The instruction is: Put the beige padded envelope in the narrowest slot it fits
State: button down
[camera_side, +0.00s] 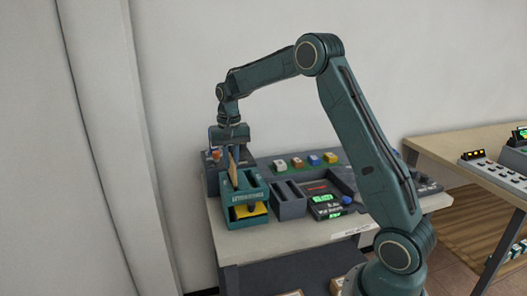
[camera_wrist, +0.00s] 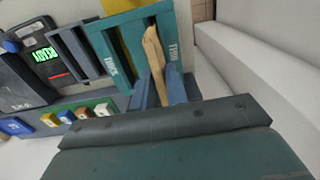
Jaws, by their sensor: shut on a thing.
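The beige padded envelope (camera_side: 233,168) hangs on edge below my gripper (camera_side: 231,150) in the side view. In the wrist view the envelope (camera_wrist: 154,52) stands between my two blue-grey fingers (camera_wrist: 159,88), which are shut on it. The teal slotted box (camera_side: 245,205) stands at the left front of the table. Its top carries labels in the wrist view (camera_wrist: 131,35): one near the envelope reads like THIN, the other like THICK. The envelope's lower edge is over or in the box top near the THIN label. I cannot tell how deep it sits; my fingers hide part.
A grey slotted block (camera_side: 289,204) stands right of the teal box. A dark device with a green READY display (camera_side: 324,199) is further right. Several coloured blocks (camera_side: 297,163) line the panel behind. A wall (camera_side: 170,80) rises behind the table.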

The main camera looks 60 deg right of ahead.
jog(key=shift+f, duration=1.05)
dwell(0.4)
jog(key=shift+r, duration=0.15)
jog(key=shift+r, duration=1.35)
jog(key=s+d+r, duration=0.3)
jog(key=s+d, duration=0.1)
jog(key=shift+s+d+r, duration=0.15)
jog(key=shift+f, duration=2.05)
